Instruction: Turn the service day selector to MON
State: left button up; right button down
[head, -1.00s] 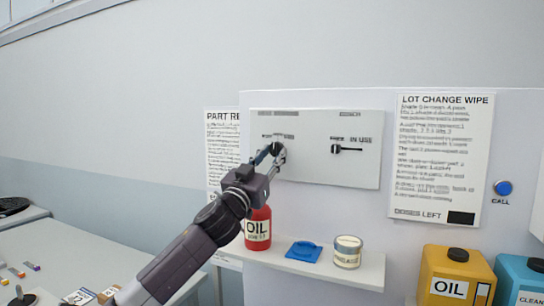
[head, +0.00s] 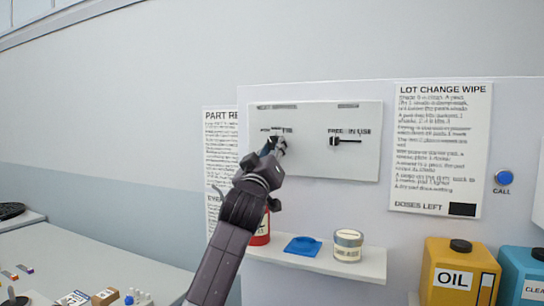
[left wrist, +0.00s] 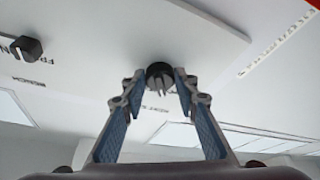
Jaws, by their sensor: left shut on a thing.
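A white panel (head: 355,115) on the wall carries two dark selector knobs. The left knob is mostly hidden behind my left gripper (head: 273,146) in the head view, and the lettering above it is partly covered and too small to read surely. In the left wrist view this dark round knob (left wrist: 159,77) sits between the fingertips of my left gripper (left wrist: 161,88), which is shut on it. Which way its pointer faces cannot be told. My right gripper is in neither view.
The right knob (head: 335,141) has FREE and IN USE above it and a dark bar pointing right. Below, a shelf (head: 320,270) holds a red oil container (head: 260,232), a blue item (head: 302,246) and a tin (head: 348,245). Yellow (head: 452,285) and blue (head: 520,270) jugs stand at right.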

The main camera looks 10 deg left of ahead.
pick_arm(q)
jog(key=shift+d+n+g+y, duration=0.15)
jog(key=shift+n+y, duration=0.25)
jog(key=shift+n, duration=0.4)
jog(key=shift+n+g+y, duration=0.15)
jog(key=shift+n+y, duration=0.25)
jog(key=shift+n, duration=0.4)
jog(key=shift+r+n, duration=0.1)
jog(key=shift+n, duration=0.2)
jog(key=o, duration=1.1)
jog(key=shift+o, duration=0.2)
jog(key=v, duration=1.2)
